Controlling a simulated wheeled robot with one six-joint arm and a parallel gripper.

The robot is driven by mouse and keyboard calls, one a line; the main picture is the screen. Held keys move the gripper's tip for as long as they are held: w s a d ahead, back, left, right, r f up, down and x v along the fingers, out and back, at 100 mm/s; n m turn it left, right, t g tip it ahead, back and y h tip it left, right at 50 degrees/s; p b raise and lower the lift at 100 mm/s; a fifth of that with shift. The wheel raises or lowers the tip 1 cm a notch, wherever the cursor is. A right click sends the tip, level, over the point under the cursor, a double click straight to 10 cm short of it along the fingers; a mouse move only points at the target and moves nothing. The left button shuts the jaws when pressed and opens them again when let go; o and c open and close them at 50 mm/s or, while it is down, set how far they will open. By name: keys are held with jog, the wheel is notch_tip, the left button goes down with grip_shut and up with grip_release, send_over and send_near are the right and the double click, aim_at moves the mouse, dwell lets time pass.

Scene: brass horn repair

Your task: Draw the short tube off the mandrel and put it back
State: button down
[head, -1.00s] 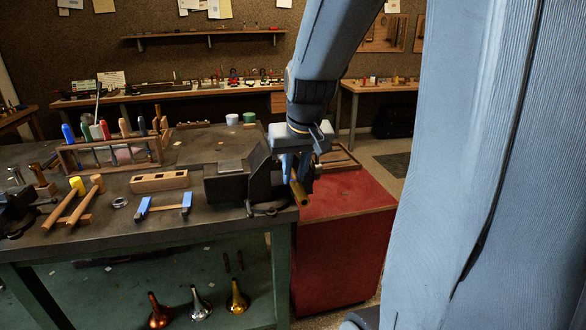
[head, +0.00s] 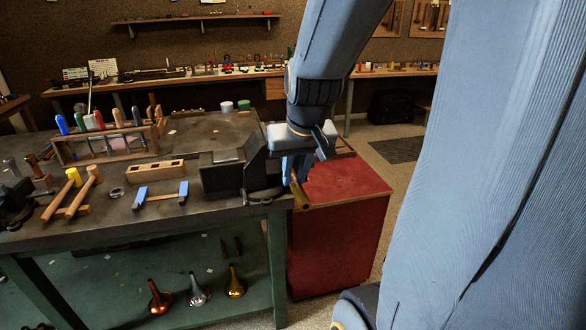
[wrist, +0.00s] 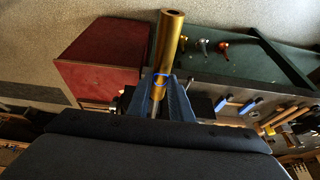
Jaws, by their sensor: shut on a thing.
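My gripper (head: 296,169) is shut on a brass tube (head: 300,197), in the head view just right of the bench vise (head: 230,175). In the wrist view the tube (wrist: 170,45) stands between the blue fingers of my gripper (wrist: 160,88), its open hollow end pointing away from me. A thin blue band (wrist: 161,74) shows at the tube where the fingers hold it.
A red cabinet (head: 335,235) stands right of the bench. Mallets (head: 80,195), a wooden block (head: 157,171), a blue-ended tool (head: 160,195) and a tool rack (head: 110,143) occupy the bench top (head: 200,130). The floor beyond the cabinet is open.

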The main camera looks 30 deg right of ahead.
aim_at(300, 191)
jog(key=shift+s+a+p, duration=0.2)
jog(key=shift+s+p, duration=0.05)
jog(key=shift+s, duration=0.45)
jog(key=shift+s+a+p, duration=0.2)
jog(key=shift+s+p, duration=0.05)
jog(key=shift+s, duration=0.4)
jog(key=shift+s+a+b, duration=0.2)
jog(key=shift+s+b, duration=0.5)
jog(key=shift+b, duration=0.3)
jog(key=shift+s+a+b, duration=0.2)
jog(key=shift+s+b, duration=0.45)
jog(key=shift+b, duration=0.3)
